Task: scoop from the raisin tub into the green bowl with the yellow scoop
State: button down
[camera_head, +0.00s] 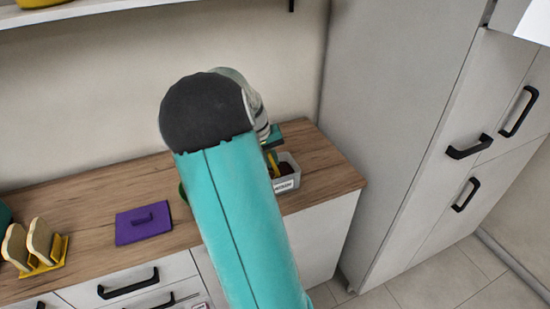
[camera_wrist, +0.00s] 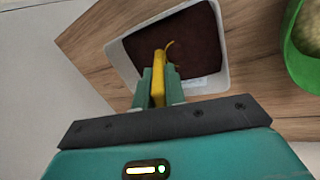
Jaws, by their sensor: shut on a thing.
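The raisin tub (camera_wrist: 213,80) is a white, roughly square container with dark brown contents. In the head view the tub (camera_head: 288,184) stands at the right end of the counter, partly behind my arm. My gripper (camera_wrist: 160,88) is shut on the yellow scoop (camera_wrist: 159,68) over the tub; the scoop's far end is over or in the dark contents, and I cannot tell how deep. The scoop also shows in the head view (camera_head: 273,158). The green bowl (camera_wrist: 294,52) is at the right edge of the wrist view, with pale contents; my arm mostly hides it in the head view.
A purple flat item with a handle (camera_head: 143,224) lies on the wooden counter (camera_head: 85,205). A yellow rack (camera_head: 45,262) with pale slices stands at the left. A tall cabinet (camera_head: 400,110) rises right of the counter. A shelf (camera_head: 120,5) hangs above.

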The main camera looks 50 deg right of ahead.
jog(key=shift+w+a, duration=0.4)
jog(key=shift+s+d+t+y, duration=0.4)
jog(key=shift+y, duration=0.2)
jog(key=shift+s+d+r+t+y, duration=0.2)
jog(key=shift+s+d+t+y, duration=0.25)
jog(key=shift+t+y, duration=0.35)
jog(key=shift+w+r, duration=0.15)
jog(key=shift+r, duration=0.25)
notch_tip(320, 180, up, 8)
jog(key=s, duration=0.1)
jog(key=shift+d, duration=0.45)
